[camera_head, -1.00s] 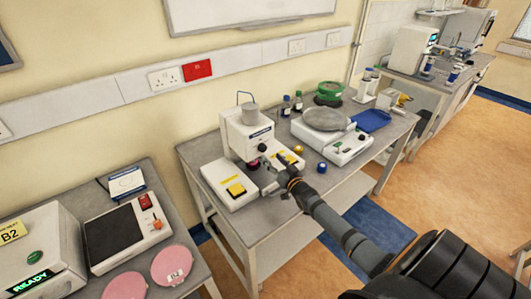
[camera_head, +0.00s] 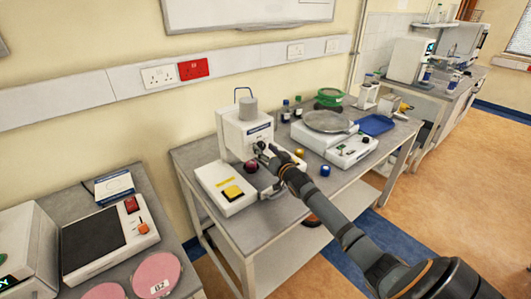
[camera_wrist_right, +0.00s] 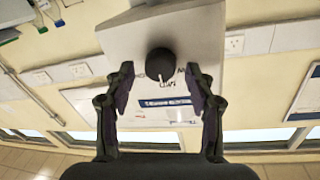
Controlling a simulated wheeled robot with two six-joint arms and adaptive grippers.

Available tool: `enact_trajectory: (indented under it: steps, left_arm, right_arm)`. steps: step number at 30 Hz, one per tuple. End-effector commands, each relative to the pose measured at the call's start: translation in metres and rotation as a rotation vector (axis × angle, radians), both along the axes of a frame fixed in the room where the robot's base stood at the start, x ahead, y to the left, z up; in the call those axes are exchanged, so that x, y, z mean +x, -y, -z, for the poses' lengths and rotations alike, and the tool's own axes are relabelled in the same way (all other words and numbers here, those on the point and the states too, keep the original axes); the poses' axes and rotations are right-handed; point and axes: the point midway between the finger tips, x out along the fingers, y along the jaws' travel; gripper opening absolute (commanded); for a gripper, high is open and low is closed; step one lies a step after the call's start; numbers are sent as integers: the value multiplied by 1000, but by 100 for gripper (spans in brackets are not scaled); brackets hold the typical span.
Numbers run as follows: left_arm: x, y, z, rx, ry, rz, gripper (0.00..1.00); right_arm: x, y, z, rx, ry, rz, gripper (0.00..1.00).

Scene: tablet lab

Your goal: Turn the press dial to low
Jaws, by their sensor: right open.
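The tablet press (camera_head: 232,139) is a white machine with a grey hopper on top, standing on the middle bench. Its dial (camera_wrist_right: 160,62) is a round black knob with a pale pointer mark, on the white face in the right wrist view. The mark points toward the bottom of that picture, near small lettering I cannot read surely. My right gripper (camera_head: 266,152) is at the front of the press, and its arm hides part of it. In the wrist view the right gripper's fingers (camera_wrist_right: 159,74) are open, one on each side of the dial; contact is not visible.
A dark red ball-like knob (camera_head: 251,167) and a yellow button (camera_head: 233,192) are on the press base. A left bench (camera_head: 150,240) holds other equipment.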

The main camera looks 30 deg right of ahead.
Motion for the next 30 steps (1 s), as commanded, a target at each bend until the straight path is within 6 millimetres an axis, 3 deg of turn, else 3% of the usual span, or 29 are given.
enact_trajectory:
  steps: [2, 13, 22, 30]
  left_arm:
    - [0, 0, 0, 0, 0, 0, 40]
    - [-1, 0, 0, 0, -1, 0, 40]
    - [-1, 0, 2, 0, -1, 0, 40]
    - [-1, 0, 9, 0, -1, 0, 40]
  right_arm:
    - [0, 0, 0, 0, 0, 0, 51]
    - [0, 0, 1, 0, 0, 0, 1]
    - [0, 0, 2, -37, 3, -1, 0]
    - [0, 0, 4, -206, 16, 0, 0]
